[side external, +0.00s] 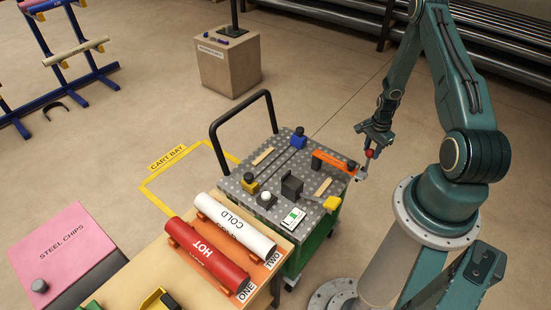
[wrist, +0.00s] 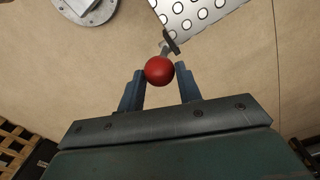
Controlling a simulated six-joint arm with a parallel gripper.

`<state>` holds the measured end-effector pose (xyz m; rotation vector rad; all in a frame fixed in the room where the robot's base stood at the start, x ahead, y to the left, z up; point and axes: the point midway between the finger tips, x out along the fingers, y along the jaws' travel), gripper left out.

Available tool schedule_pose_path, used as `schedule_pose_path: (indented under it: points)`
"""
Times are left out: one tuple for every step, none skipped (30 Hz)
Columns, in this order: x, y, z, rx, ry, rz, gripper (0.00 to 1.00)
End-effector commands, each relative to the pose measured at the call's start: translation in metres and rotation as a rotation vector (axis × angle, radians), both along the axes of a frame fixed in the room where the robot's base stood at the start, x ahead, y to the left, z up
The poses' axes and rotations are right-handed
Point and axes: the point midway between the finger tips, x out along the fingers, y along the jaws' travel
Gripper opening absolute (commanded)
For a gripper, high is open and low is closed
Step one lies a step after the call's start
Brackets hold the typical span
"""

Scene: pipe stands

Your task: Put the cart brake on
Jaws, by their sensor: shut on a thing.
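The cart (side external: 290,165) has a grey perforated top, a green body and a black push handle. A red ball knob (side external: 369,153) on a short grey lever (side external: 362,173) sits at the cart's right edge. In the wrist view, the knob (wrist: 159,71) lies between my gripper's fingers, and the lever (wrist: 168,46) runs from it toward the cart's perforated top (wrist: 195,15). My gripper (side external: 371,146) is shut on the red knob, reaching it from above right. The knob hides part of the lever.
The cart carries an orange clamp (side external: 333,162), a blue block (side external: 298,138) and other small parts. A table with a red HOT pipe (side external: 207,256) and a white COLD pipe (side external: 235,225) stands at front left. Yellow tape (side external: 153,198) marks the cart bay.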

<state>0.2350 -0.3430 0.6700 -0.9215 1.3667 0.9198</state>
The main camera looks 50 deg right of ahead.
Motion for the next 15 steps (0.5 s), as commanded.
schedule_pose_path:
  points:
    - [0.002,-0.004,0.0,-0.005,-0.005,0.0,0.26]
    - [0.002,-0.006,0.0,-0.004,-0.006,0.0,0.26]
    - [0.002,-0.008,0.0,-0.004,-0.005,-0.001,0.26]
    - [0.002,-0.009,0.0,-0.004,-0.005,-0.001,0.26]
    - [0.002,-0.011,0.0,-0.005,-0.005,0.0,0.26]
    - [0.002,-0.013,0.0,-0.005,-0.005,0.0,0.26]
    - [0.002,-0.014,0.0,-0.005,-0.004,0.0,0.26]
    - [0.002,-0.015,0.0,-0.005,-0.004,0.001,0.26]
    - [0.001,-0.017,0.0,-0.004,-0.005,0.001,0.26]
    - [0.001,-0.019,0.001,-0.004,-0.004,0.001,0.26]
    - [0.001,-0.02,0.001,-0.004,-0.004,0.001,0.26]
    - [0.001,-0.022,0.001,-0.005,-0.004,0.001,0.26]
    - [0.001,-0.024,0.001,-0.005,-0.004,0.0,0.26]
    - [0.001,-0.025,0.001,-0.005,-0.004,0.0,0.26]
    - [0.001,-0.027,0.001,-0.005,-0.004,0.0,0.26]
